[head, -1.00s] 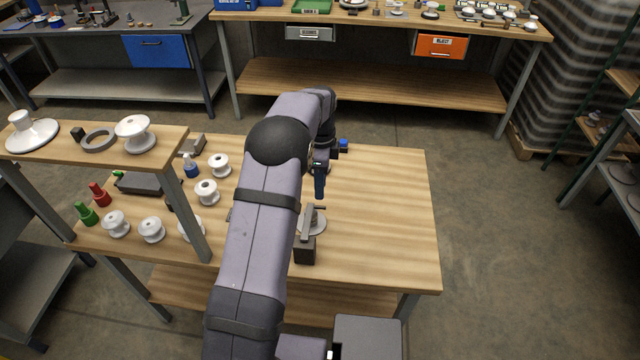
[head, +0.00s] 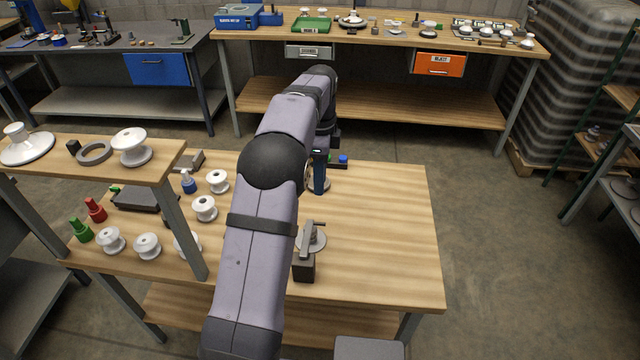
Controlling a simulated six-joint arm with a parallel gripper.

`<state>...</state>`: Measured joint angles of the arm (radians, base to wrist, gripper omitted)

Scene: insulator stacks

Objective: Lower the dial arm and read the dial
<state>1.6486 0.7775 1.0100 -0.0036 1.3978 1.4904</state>
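The dial stand is a dark block (head: 304,267) near the front of the wooden table, with a narrow grey arm (head: 307,240) reaching over a round grey plate (head: 319,243). I cannot tell whether the arm touches the plate. No dial reading is legible. My gripper (head: 319,190) points down, behind the stand and apart from it, over the back part of the table. Its dark blue fingers look narrow from here, and their opening cannot be made out. A pale round thing (head: 311,184) is partly hidden behind the gripper and my arm.
A raised shelf (head: 60,160) overhangs there. A small blue item (head: 343,159) lies at the back edge. The table's right side is clear.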

